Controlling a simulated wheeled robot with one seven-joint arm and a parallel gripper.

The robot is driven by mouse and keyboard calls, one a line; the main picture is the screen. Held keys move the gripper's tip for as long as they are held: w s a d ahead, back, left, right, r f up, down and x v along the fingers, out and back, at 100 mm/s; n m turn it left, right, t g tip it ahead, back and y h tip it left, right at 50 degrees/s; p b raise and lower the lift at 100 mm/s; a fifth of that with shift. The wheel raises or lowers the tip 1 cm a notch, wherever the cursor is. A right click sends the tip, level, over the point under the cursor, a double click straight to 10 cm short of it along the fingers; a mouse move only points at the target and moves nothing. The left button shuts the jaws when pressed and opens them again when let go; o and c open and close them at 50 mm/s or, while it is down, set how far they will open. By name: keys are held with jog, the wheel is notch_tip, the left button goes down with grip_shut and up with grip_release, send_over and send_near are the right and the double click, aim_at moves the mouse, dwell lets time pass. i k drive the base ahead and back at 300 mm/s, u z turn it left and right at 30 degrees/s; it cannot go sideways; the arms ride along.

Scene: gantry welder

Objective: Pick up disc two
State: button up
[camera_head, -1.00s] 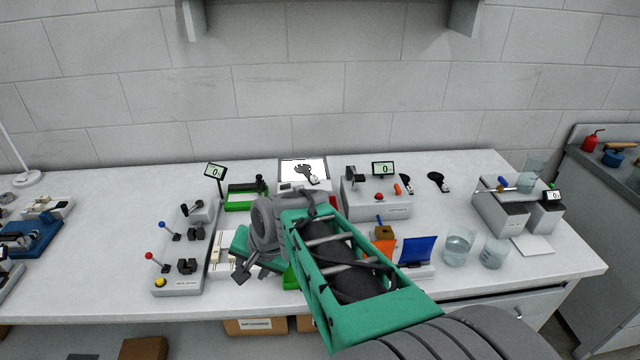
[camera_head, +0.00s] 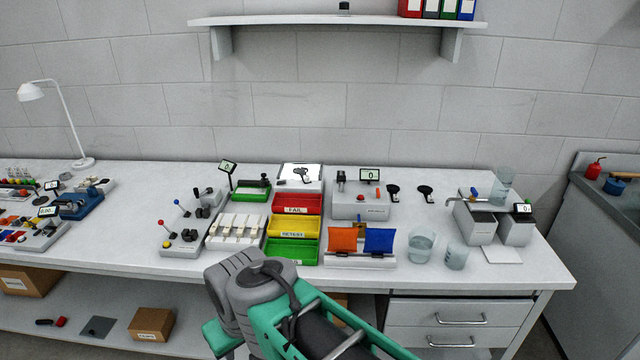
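I cannot make out which thing is disc two; no number on a disc is readable. Small dark round-headed pieces with handles stand out: one black piece (camera_head: 393,191) beside the grey device with a display, another black piece (camera_head: 426,192) on the bare bench to its right, and one dark piece (camera_head: 302,175) on the white-topped box at the back. My green and grey arm rises at the bottom centre, in front of the bench. Only a green part of my gripper (camera_head: 220,338) shows at its lower left. Its fingertips are hidden, and I see nothing held.
Red, yellow and green bins (camera_head: 292,228) stand mid-bench, with a white rack (camera_head: 236,232) to their left. Orange and blue panels (camera_head: 379,241), beakers (camera_head: 420,245) and grey boxes (camera_head: 475,225) stand to the right. The bench (camera_head: 120,215) is clear at left centre.

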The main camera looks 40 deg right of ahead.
aim_at(302, 171)
jog(key=z, duration=1.05)
jog(key=i, duration=0.95)
jog(key=z, duration=0.05)
